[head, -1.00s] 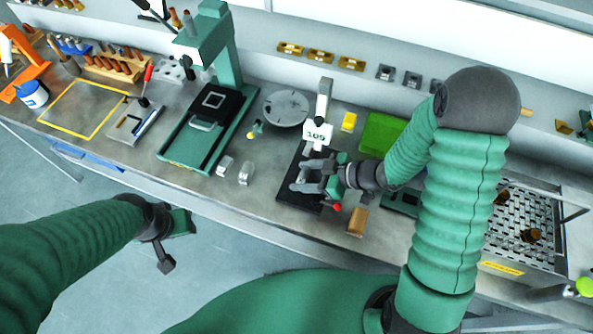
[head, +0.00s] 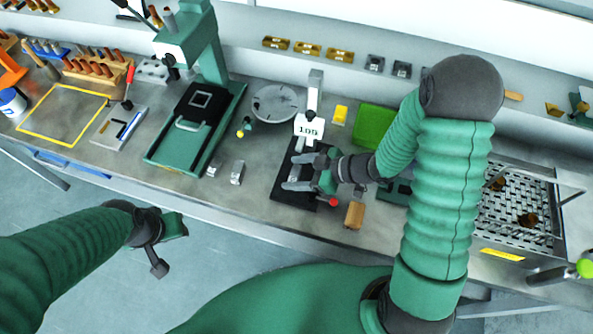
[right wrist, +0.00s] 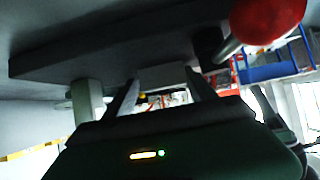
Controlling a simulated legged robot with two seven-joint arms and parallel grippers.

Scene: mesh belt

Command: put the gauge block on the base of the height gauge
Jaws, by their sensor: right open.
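The height gauge (head: 309,128) stands upright on the bench, with a display reading about 109 and a flat black base (head: 289,200). My right gripper (head: 294,174) is open just over this base. In the right wrist view, a dark slab, apparently the base (right wrist: 75,58), fills the upper part. A grey block, apparently the gauge block (right wrist: 162,77), sits against the slab between the spread fingertips; I cannot tell whether they touch it.
Two small metal blocks (head: 237,173) stand left of the base. A wooden block (head: 355,215) and a perforated tray (head: 530,200) are to the right. A green press (head: 200,115) stands left.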

